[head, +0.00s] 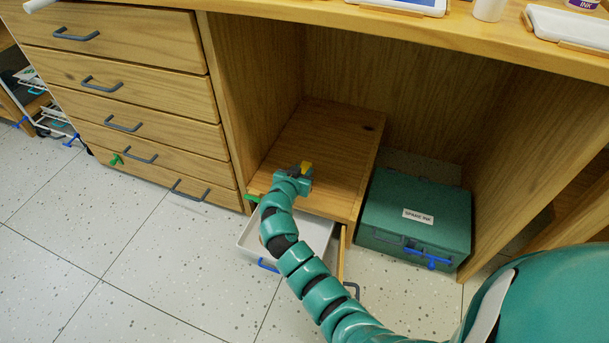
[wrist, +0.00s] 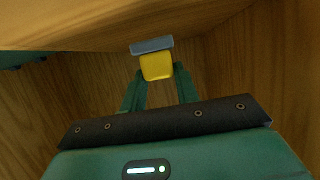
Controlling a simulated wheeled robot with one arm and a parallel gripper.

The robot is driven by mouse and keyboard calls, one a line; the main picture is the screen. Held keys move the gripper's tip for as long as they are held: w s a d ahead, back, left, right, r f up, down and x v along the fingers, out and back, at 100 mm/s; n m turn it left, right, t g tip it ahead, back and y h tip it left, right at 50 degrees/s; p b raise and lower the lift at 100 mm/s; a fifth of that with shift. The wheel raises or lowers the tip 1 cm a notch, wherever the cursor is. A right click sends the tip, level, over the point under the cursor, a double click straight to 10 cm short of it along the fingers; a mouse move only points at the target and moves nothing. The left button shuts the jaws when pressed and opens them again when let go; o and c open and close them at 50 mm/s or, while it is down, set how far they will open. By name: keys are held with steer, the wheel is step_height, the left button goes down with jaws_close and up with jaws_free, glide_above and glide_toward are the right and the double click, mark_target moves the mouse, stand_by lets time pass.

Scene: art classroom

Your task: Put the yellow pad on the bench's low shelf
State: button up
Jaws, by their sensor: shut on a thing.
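The yellow pad (head: 307,167) is small and sits at the tip of my gripper (head: 299,172) in the head view. In the wrist view the yellow pad (wrist: 157,67) is between the two green fingers of my gripper (wrist: 158,82), with a grey-blue strip along its far edge. My gripper is shut on it. The bench's low shelf (head: 335,140) is a bare wooden top inside the bench's open bay. My gripper is over the front part of this shelf. I cannot tell whether the pad touches the wood.
A white tray (head: 255,235) and an open drawer (head: 342,262) stick out below the shelf. A green box labelled "SPARE INK" (head: 425,205) stands to the right. Wooden drawers (head: 140,100) are at left. The bench top (head: 460,30) overhangs the bay.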

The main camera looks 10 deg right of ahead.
steer(key=shift+w+f+b, duration=0.15)
steer(key=shift+f+b, duration=0.25)
steer(key=shift+f, duration=0.55)
steer(key=shift+w+f+b, duration=0.15)
steer(key=shift+f+b, duration=0.25)
steer(key=shift+f, duration=0.5)
steer(key=shift+d+f, duration=0.1)
steer(key=shift+f, duration=0.1)
steer(key=o, duration=1)
steer(key=shift+c, duration=0.2)
steer(key=shift+r, duration=0.15)
